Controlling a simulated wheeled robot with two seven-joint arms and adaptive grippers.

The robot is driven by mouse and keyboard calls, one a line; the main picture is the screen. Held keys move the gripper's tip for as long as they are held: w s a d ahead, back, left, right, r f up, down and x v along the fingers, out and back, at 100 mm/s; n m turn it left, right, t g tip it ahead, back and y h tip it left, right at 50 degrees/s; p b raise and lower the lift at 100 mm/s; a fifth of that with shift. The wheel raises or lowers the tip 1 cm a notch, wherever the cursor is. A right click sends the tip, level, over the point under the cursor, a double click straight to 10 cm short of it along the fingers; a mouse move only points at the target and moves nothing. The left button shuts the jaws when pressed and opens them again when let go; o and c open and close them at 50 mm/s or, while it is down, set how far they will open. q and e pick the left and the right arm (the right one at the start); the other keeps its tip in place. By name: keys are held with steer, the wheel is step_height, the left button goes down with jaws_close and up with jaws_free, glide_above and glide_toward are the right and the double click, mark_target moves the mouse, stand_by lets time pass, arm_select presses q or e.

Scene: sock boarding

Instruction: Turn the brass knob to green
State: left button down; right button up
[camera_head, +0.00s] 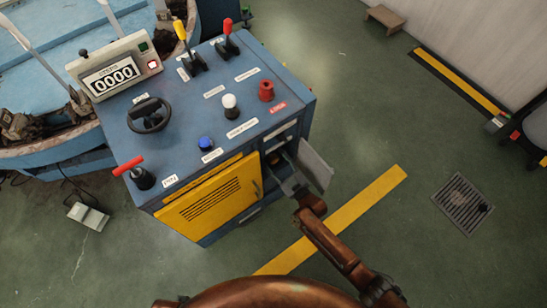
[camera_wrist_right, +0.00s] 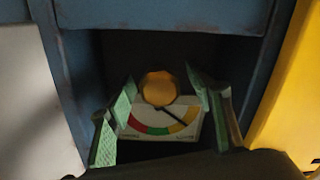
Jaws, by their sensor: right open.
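The brass knob (camera_wrist_right: 160,88) sits on a white dial plate (camera_wrist_right: 190,130) inside a dark compartment, in the right wrist view. The plate has red at left, green in the middle and yellow to orange at right. A dark pointer below the knob slants down-right to the yellow part. My right gripper (camera_wrist_right: 161,92) is open, its green-padded fingers on either side of the knob; contact cannot be told. In the head view my right gripper (camera_head: 290,180) reaches into the side of the blue console (camera_head: 180,100), which hides the knob. My left gripper is not in view.
A grey door (camera_head: 315,165) stands open right of my gripper; it also shows in the wrist view (camera_wrist_right: 35,100). A yellow panel (camera_head: 208,200) is on the other side. Levers, buttons and a counter (camera_head: 113,76) are on top.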

steer(key=shift+c, duration=0.7)
steer(key=c, duration=1.1)
steer(key=shift+o, duration=0.2)
